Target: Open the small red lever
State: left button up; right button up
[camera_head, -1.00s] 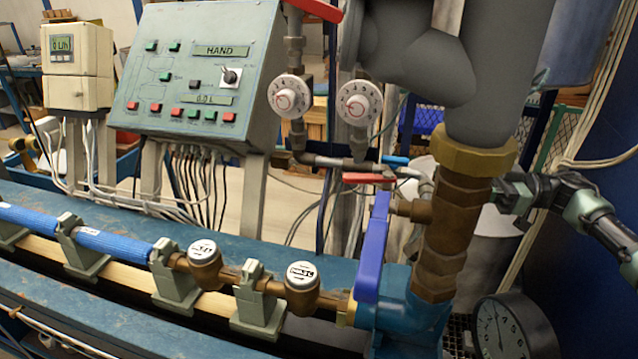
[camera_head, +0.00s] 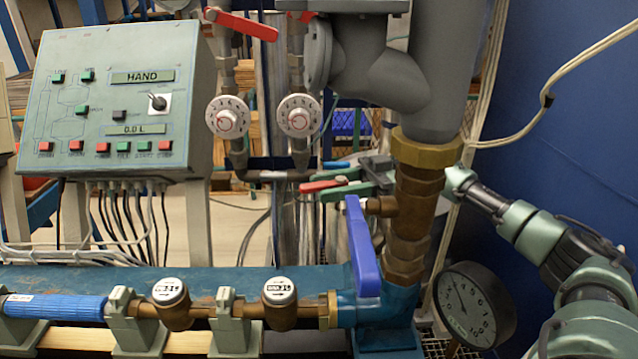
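The small red lever (camera_head: 313,186) lies roughly level on a pipe fitting below the two white dials, left of the thick brass pipe. My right arm comes in from the right and passes behind the brass pipe. My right gripper (camera_head: 335,184) shows left of that pipe, right at the lever. Its green fingers look apart, one above and one in front of the lever's right part, which they partly hide. Whether they touch the lever is not clear. My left gripper is not in view.
A blue lever (camera_head: 362,245) hangs just below my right gripper. A larger red lever (camera_head: 241,25) is at the top. The brass pipe (camera_head: 412,215) stands close beside the gripper. A control box (camera_head: 110,100) is at left, a pressure gauge (camera_head: 474,304) at lower right.

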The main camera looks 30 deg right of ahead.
jog(key=shift+x, duration=1)
grip_shut()
dwell(0.7)
